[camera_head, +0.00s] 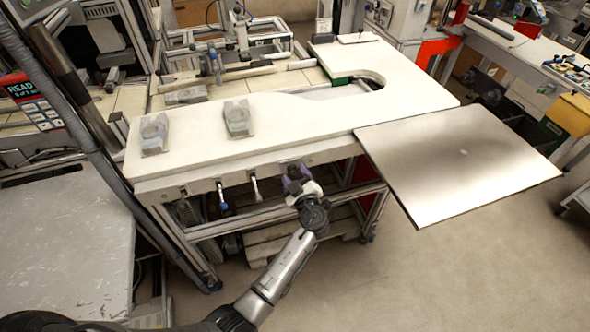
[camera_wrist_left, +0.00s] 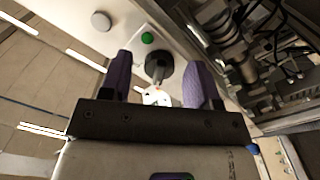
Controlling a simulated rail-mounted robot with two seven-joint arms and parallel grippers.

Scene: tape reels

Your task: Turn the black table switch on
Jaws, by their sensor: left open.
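The black table switch (camera_wrist_left: 158,68) shows in the left wrist view, on a pale panel, with a round black body and a lighter bar running down from it. My left gripper (camera_head: 293,178) is at the front edge of the white table in the head view. In the left wrist view its purple fingers (camera_wrist_left: 160,72) are open, one on each side of the switch, with gaps between. I cannot tell whether the fingertips reach past the switch. In the head view the switch is not distinguishable behind the gripper. My right gripper is not in view.
A green button (camera_wrist_left: 147,38) and a pale round disc (camera_wrist_left: 101,21) sit near the switch. The white table (camera_head: 300,112) carries two grey devices (camera_head: 155,133) (camera_head: 239,118). Levers (camera_head: 255,187) hang below its front edge. A metal plate (camera_head: 460,160) juts out at right.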

